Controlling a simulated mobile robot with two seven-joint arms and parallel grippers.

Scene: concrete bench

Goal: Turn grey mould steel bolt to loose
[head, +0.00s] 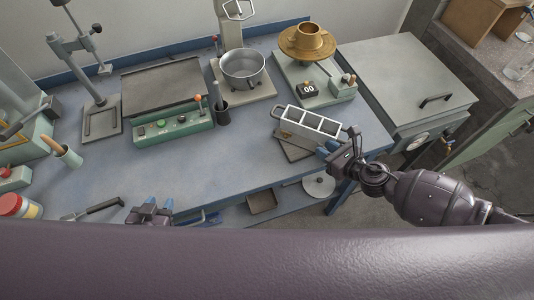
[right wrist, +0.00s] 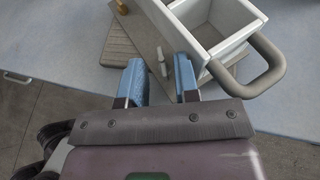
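The grey mould (head: 312,122) is a light grey, several-celled box with a loop handle, on a plate near the bench's front right. It also shows in the right wrist view (right wrist: 215,22). A small steel bolt (right wrist: 161,62) stands out from the mould's side plate. My right gripper (right wrist: 160,80) is open, with its blue fingertips on either side of the bolt and gaps between. In the head view my right gripper (head: 328,150) is at the mould's near right end. My left gripper (head: 155,206) looks open and empty at the bench's front edge.
A brass-coloured knob (right wrist: 122,6) is at the plate's far end in the right wrist view. Behind the mould are a scale with a brass vessel (head: 307,42) and a steel pot (head: 242,67). A green control box (head: 172,128) stands left. The bench's middle front is clear.

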